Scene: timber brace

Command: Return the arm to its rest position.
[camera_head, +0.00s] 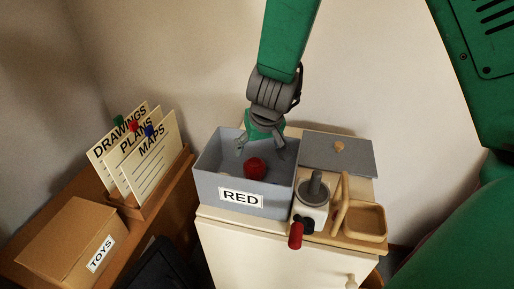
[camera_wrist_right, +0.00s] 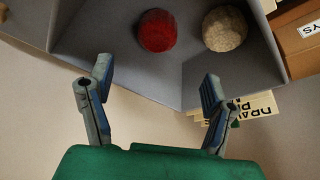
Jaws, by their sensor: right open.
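My right gripper (camera_head: 262,147) is over the back part of the grey bin labelled RED (camera_head: 208,176), fingers apart and pointing down. In the right wrist view the open fingers (camera_wrist_right: 152,95) have nothing between them. A red ball-like object (camera_head: 255,168) lies in the bin, just in front of the gripper and apart from it; it also shows in the right wrist view (camera_wrist_right: 157,31). A beige, rough round object (camera_wrist_right: 225,28) lies near it in the wrist view. My left gripper is not in view.
Right of the bin are a grey board (camera_head: 350,153) with a small knob, a white grinder-like device (camera_head: 311,198) with a red handle, and a wooden tray (camera_head: 366,222). At left stand labelled file cards (camera_head: 150,150) and a TOYS box (camera_head: 65,238). A wall rises behind.

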